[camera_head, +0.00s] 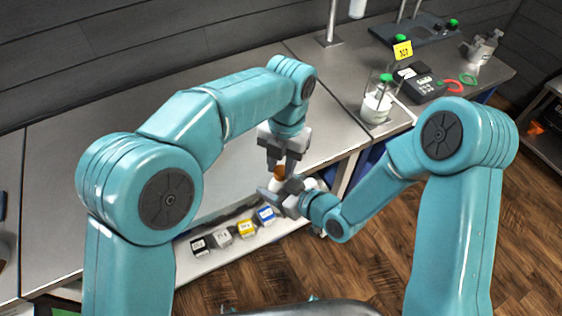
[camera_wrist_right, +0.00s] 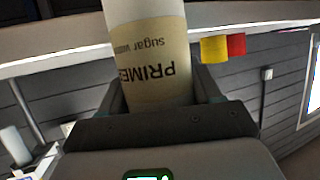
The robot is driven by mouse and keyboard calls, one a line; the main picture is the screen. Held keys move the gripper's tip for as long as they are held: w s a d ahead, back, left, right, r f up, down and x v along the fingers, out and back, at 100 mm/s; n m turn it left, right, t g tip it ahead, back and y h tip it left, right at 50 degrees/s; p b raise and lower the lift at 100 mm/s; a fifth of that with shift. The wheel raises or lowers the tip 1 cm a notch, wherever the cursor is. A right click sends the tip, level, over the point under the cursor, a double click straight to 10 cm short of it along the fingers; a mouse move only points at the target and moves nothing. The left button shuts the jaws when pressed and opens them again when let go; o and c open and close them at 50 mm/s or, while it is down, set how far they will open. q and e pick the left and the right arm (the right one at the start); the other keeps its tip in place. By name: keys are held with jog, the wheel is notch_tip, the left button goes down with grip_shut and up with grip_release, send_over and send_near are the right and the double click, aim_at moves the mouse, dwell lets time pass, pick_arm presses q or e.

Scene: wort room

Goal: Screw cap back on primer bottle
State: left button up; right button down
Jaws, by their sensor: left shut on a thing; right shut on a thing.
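The primer bottle (camera_wrist_right: 155,62) is white with a cream label reading "PRIMER" and "sugar water", upside down in the right wrist view. My right gripper (camera_wrist_right: 160,95) is shut on it, with a finger on each side. In the head view the right gripper (camera_head: 276,190) is low, past the front edge of the bench, and mostly covers the bottle. My left gripper (camera_head: 281,168) points down just above it, shut on a small orange-brown cap (camera_head: 279,173). Cap and bottle top are very close; I cannot tell whether they touch.
The steel bench (camera_head: 335,115) has clear room behind the grippers. Several small labelled boxes (camera_head: 246,228) sit on a lower shelf. A yellow tag (camera_head: 402,50) stands farther back.

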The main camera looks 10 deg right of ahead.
pick_arm(q)
jog(key=o, duration=1)
jog(key=shift+r, duration=2.3)
jog(key=shift+c, duration=0.4)
